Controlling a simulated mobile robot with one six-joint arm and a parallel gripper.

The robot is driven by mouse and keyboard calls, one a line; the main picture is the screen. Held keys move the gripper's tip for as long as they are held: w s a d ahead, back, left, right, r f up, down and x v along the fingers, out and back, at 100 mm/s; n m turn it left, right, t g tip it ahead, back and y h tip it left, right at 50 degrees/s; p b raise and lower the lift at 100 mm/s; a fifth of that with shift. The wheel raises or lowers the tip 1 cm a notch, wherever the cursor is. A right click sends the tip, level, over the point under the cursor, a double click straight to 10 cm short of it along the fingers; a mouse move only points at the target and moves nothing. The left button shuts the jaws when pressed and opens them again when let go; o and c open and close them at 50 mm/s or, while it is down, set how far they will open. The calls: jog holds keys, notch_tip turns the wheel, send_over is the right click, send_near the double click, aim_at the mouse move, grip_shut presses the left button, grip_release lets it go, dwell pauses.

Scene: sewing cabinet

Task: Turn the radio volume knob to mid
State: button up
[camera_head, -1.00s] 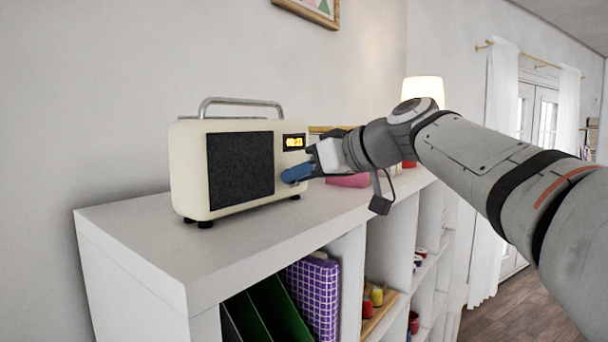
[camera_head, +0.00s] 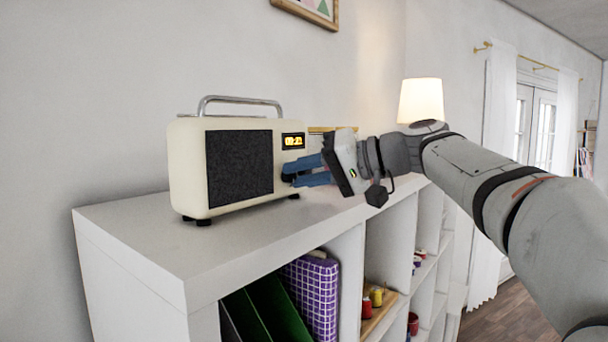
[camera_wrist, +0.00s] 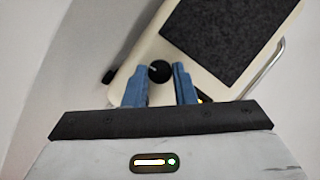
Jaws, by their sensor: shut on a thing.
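The cream radio (camera_head: 190,165) stands upright on the white shelf top, with a dark speaker panel and an orange lit display (camera_head: 293,141). Its round black volume knob (camera_wrist: 159,72) shows in the wrist view, with a small pale mark toward its left side. My gripper (camera_head: 292,175) reaches in from the right, below the display. Its blue fingers lie on either side of the knob, shut on it; the wrist view shows the fingertips (camera_wrist: 160,78) flanking it. In the head view the fingers mostly hide the knob.
The white shelf (camera_head: 150,245) has open cubbies with a purple checked binder (camera_head: 312,295) and small jars. A lit lamp (camera_head: 421,100) stands behind my arm. The shelf top in front of the radio is clear. The wall is close behind.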

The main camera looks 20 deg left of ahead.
dwell(0.4)
jog(key=o, duration=0.7)
jog(key=b+v, duration=0.1)
jog(key=v, duration=0.6)
jog(key=shift+d+b, duration=0.35)
jog(key=shift+d, duration=0.05)
